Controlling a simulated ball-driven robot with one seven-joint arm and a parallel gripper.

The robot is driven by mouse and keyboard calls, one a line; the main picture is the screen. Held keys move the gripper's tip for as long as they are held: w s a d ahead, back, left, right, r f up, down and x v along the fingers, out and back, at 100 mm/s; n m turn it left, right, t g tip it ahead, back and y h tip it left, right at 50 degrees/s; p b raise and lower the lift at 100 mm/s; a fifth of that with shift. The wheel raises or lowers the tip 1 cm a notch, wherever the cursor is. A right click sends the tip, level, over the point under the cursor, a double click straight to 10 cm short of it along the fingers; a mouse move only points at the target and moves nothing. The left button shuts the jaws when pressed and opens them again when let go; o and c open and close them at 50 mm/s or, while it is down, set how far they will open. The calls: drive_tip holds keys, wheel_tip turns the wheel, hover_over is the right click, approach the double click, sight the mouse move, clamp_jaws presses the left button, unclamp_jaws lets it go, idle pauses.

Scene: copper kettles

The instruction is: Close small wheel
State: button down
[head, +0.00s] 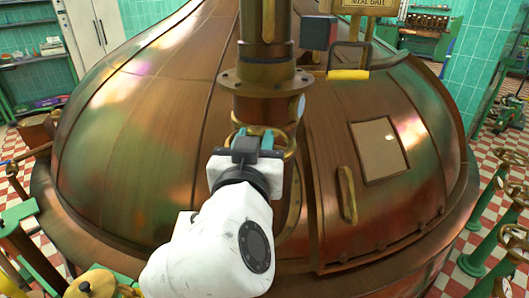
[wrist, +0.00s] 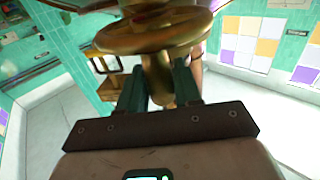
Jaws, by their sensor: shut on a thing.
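The small brass wheel (head: 289,152) is a ring at the lower part of the brown vertical pipe (head: 264,78) above the kettle. In the wrist view the wheel (wrist: 150,36) shows close up, with a brass hub and stem running down from it. My gripper (head: 255,141) reaches up to the wheel's near side in the head view. In the wrist view its two teal fingers (wrist: 159,82) stand on either side of the brass stem, just below the rim, shut on it. The gripper and wrist hide part of the wheel in the head view.
The big copper kettle (head: 150,130) fills most of the head view. On its right side are a pale square panel (head: 379,148) and a brass handle (head: 347,194). A yellow-gripped lever (head: 348,74) sits right of the pipe. Green pipes with wheels (head: 490,228) stand at far right.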

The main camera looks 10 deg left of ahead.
drive_tip(key=shift+w+a+m+g+h+b, duration=0.1)
drive_tip(key=shift+a+m+h+b, duration=0.3)
drive_tip(key=shift+m+h+b, duration=0.5)
drive_tip(key=shift+a+m+g+h+b, duration=0.1)
drive_tip(key=shift+a+m+h+b, duration=0.35)
drive_tip(key=shift+h, duration=0.8)
drive_tip(key=shift+w+a+m+g+h+b, duration=0.1)
drive_tip(key=shift+a+m+h+b, duration=0.25)
drive_tip(key=shift+m+h+b, duration=0.55)
drive_tip(key=shift+n+h, duration=0.25)
drive_tip(key=shift+h, duration=0.1)
drive_tip(key=c, duration=0.9)
unclamp_jaws()
drive_tip(key=b+v, duration=0.1)
drive_tip(key=v, duration=0.9)
drive_tip(key=shift+s, duration=0.4)
drive_tip(key=shift+a, duration=0.1)
